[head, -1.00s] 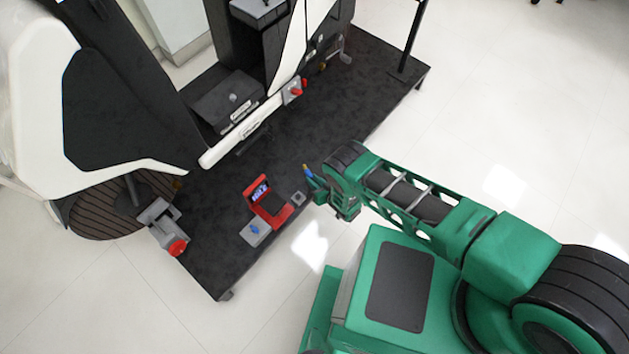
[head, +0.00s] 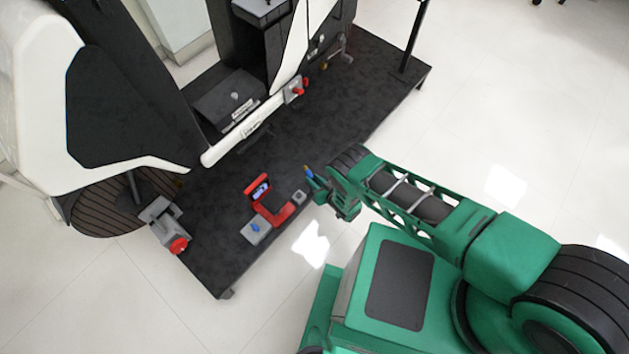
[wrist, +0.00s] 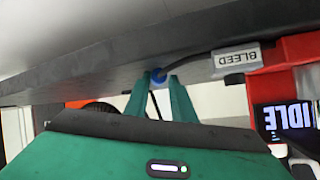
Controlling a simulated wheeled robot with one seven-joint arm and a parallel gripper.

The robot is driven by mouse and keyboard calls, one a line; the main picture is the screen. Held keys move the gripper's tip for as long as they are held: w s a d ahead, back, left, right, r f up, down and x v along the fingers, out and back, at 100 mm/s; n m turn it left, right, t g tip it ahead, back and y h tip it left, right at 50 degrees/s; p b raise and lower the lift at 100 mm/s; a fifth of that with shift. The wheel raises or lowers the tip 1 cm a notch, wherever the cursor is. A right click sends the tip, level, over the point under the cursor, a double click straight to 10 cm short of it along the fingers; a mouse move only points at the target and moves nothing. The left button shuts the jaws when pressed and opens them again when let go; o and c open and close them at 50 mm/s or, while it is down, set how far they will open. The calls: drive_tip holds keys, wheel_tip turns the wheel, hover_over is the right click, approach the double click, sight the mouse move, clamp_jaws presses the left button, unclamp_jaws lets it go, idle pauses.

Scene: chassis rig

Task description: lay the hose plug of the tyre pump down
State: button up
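The tyre pump (head: 267,206) is a red unit with a lit screen on the black platform. Its screen (wrist: 288,118) reads IDLE at the right of the wrist view. My gripper (head: 312,178) is just right of the pump, over the platform's front edge. In the wrist view the two green fingers (wrist: 160,80) close in on the small blue hose plug (wrist: 158,75), which sits between their tips. A black hose (wrist: 195,63) runs right from the plug past a BLEED label (wrist: 237,60). Whether the plug touches any surface cannot be told.
A grey box with a blue knob (head: 256,232) stands at the pump's front left, and a small grey block (head: 299,197) at its right. A grey fixture with a red knob (head: 165,224) is farther left.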

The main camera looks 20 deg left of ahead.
drive_tip(key=shift+w+d+f, duration=0.1)
drive_tip(key=shift+d+f, duration=0.1)
drive_tip(key=shift+d, duration=0.05)
drive_tip(key=shift+r, duration=0.15)
drive_tip(key=v, duration=1.2)
drive_tip(key=shift+r, duration=0.45)
drive_tip(key=shift+a, duration=0.1)
